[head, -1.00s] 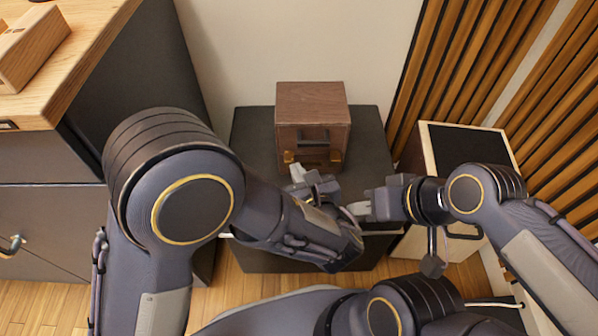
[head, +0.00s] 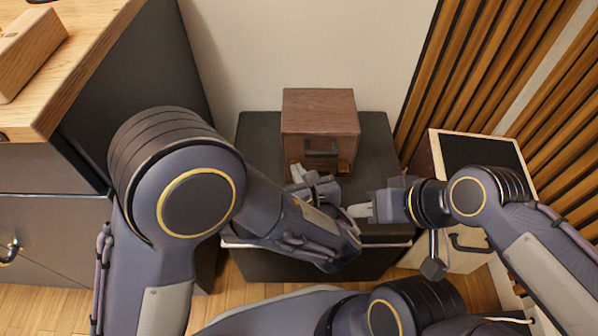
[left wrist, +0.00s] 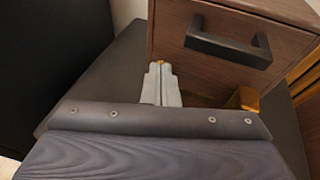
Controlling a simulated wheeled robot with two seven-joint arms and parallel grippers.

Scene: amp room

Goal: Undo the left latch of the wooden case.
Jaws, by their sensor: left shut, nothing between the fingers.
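The wooden case (head: 318,112) is a dark brown box standing on a dark stand, with a black handle (head: 321,158) on its front; the handle also shows in the left wrist view (left wrist: 230,48). The right brass latch (head: 344,167) sits low on the front, also in the left wrist view (left wrist: 243,98). My left gripper (head: 297,173) is shut and empty at the case's lower left front. In the left wrist view its fingertips (left wrist: 160,68) cover most of the left latch; a speck of brass shows at the tips. Contact is unclear. My right gripper (head: 358,210) is right of it, apart from the case; its jaw opening is unclear.
The dark stand (head: 375,150) has free top around the case. A wood-topped cabinet (head: 60,85) stands left. The plain wall is close behind the case.

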